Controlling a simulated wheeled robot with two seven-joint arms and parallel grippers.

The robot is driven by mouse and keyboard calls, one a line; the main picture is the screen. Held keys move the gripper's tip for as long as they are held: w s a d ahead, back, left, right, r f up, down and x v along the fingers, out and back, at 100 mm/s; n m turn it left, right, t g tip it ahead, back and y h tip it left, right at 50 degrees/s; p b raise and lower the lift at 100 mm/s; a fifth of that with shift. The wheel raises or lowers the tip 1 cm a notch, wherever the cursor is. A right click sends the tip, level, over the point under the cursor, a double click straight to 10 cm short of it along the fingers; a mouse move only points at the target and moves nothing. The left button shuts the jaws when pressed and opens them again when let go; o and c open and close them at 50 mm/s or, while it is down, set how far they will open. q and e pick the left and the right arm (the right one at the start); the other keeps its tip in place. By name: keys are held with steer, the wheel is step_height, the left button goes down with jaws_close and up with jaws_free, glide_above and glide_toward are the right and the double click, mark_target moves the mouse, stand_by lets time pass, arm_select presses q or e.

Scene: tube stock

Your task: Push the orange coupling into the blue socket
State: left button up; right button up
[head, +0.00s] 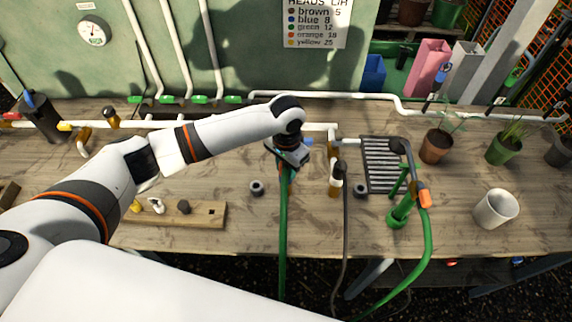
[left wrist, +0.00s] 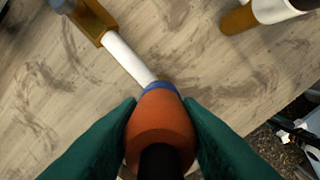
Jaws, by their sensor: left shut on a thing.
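My left gripper (head: 288,162) is over the middle of the bench with a green hose (head: 283,225) hanging below it. In the left wrist view, its two dark green fingers (left wrist: 160,130) are shut on the orange coupling (left wrist: 161,135), one on each side. The blue socket (left wrist: 158,87) shows as a band at the coupling's front end, on the end of a white pipe (left wrist: 128,56). Coupling and socket look lined up and meet in this view; how deep one sits in the other is hidden. A blue spot (head: 308,142) shows beside the gripper in the head view. My right gripper is not in view.
Another orange fitting (head: 424,198) is on a green hose loop at the right. A black grate (head: 382,165), a white mug (head: 496,208) and potted plants (head: 436,147) stand right. A wooden block (head: 190,214) with small fittings lies left. White pipes run along the back.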

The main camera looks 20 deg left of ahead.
arm_select(q)
steer(key=shift+s+f, duration=0.1)
steer(key=shift+f, duration=0.05)
steer(key=o, duration=1.1)
steer(key=shift+c, duration=0.2)
steer(key=shift+d+r, duration=0.1)
steer(key=shift+r, duration=0.35)
step_height(320, 180, up, 11)
steer(key=shift+r+b, duration=0.1)
steer(key=shift+b, duration=1.05)
